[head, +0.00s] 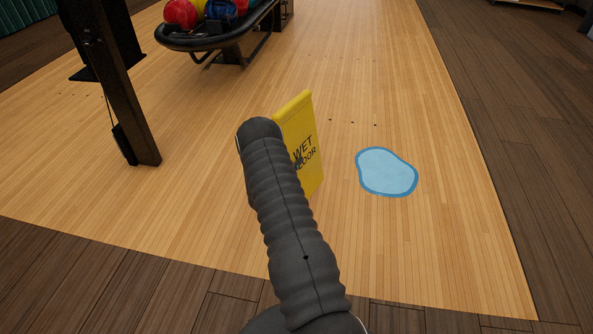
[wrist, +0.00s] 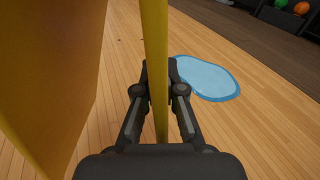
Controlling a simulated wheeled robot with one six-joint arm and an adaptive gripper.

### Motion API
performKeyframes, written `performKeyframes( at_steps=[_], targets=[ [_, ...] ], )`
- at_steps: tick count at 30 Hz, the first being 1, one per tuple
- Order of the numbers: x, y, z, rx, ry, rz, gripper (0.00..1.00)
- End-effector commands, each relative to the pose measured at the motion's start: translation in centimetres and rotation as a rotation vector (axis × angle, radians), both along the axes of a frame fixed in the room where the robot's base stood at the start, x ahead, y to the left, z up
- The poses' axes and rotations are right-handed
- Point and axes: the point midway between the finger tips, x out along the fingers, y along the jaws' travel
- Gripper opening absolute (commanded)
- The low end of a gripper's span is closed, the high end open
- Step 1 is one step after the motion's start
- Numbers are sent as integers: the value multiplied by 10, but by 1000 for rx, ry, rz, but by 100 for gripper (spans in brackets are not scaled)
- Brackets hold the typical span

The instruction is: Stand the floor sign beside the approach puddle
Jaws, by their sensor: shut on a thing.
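The yellow floor sign (head: 303,126) reads "WET FLOOR" and stands out from behind my arm in the head view, to the left of the puddle. In the wrist view, my gripper (wrist: 161,92) is shut on a narrow yellow part of the sign (wrist: 154,45), and a broad yellow panel fills the left side. The light-blue puddle (head: 387,172) with a darker blue rim lies flat on the pale boards. It also shows in the wrist view (wrist: 207,78), just right of the fingers. My arm hides the gripper and part of the sign in the head view. I cannot tell whether the sign's foot touches the floor.
A ball return rack (head: 215,40) with coloured balls stands at the back. A dark post (head: 120,100) stands at the left. Bare pale floor surrounds the puddle, with darker planks (head: 500,110) to the right and in front.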

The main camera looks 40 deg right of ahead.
Motion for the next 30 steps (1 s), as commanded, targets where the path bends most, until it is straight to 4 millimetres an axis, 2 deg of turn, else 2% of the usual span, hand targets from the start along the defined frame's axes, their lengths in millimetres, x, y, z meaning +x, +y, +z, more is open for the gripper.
performKeyframes(
  at_steps=[10,24,25,27,30],
  targets=[
    [0,0,-36,-2,-2,0,0],
    [0,0,-43,-2,-3,1,0],
    [-1,0,-43,0,1,1,13],
    [-1,0,-43,0,1,1,30],
    [-1,0,-43,0,1,1,33]
  ],
)
